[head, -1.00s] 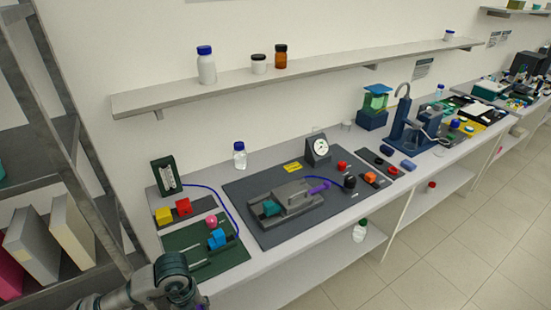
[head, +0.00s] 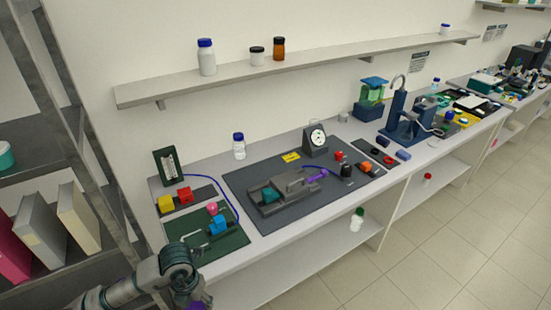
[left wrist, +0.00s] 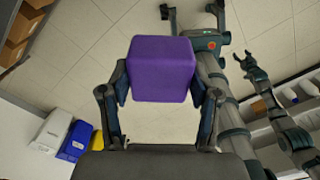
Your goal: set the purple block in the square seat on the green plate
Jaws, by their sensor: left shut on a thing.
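The purple block (left wrist: 161,69) is held between the fingers of my left gripper (left wrist: 160,92) in the left wrist view, clear of any surface. In the head view a bit of the purple block (head: 198,304) shows at the bottom edge, below my left gripper (head: 186,297). I cannot make out the square seat. My right gripper (left wrist: 252,66) is small in the left wrist view, its fingers apart and empty.
A dark mat (head: 262,222) with a grey fixture (head: 290,193) lies right of the plate. A metal rack (head: 100,190) stands at the left.

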